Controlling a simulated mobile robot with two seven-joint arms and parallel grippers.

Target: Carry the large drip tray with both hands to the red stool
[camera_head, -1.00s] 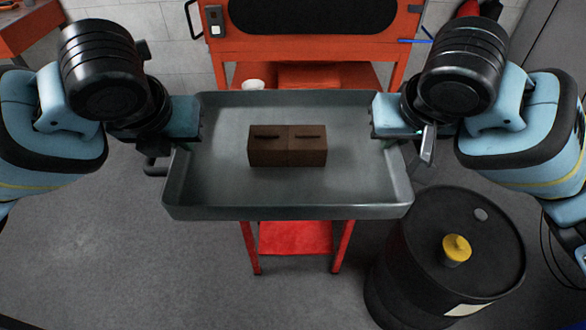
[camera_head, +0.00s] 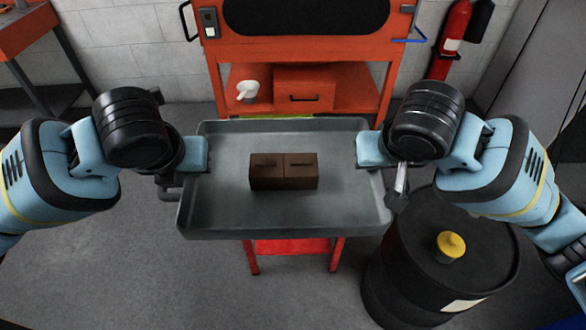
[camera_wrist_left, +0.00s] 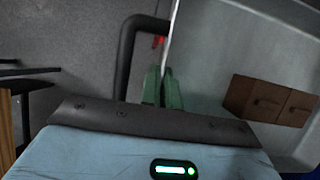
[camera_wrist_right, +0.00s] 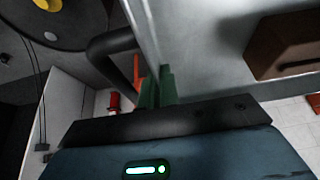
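The large grey drip tray (camera_head: 215,215) is level in front of me, with a brown two-part block (camera_head: 284,171) lying in it. The red stool (camera_head: 292,247) is below the tray; its front legs and part of a red surface show under the near rim, and its top is hidden. I cannot tell whether the tray touches it. My left gripper (camera_wrist_left: 163,88) is shut on the tray's left wall, beside a dark bent handle (camera_wrist_left: 128,55). My right gripper (camera_wrist_right: 158,88) is shut on the right wall, beside another handle (camera_wrist_right: 110,48).
A black drum (camera_head: 415,265) with a yellow cap stands close to the tray's right front. An orange cabinet (camera_head: 345,90) stands behind the tray, with a white item on its shelf. A fire extinguisher (camera_head: 453,40) is at the back right. Floor at left is clear.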

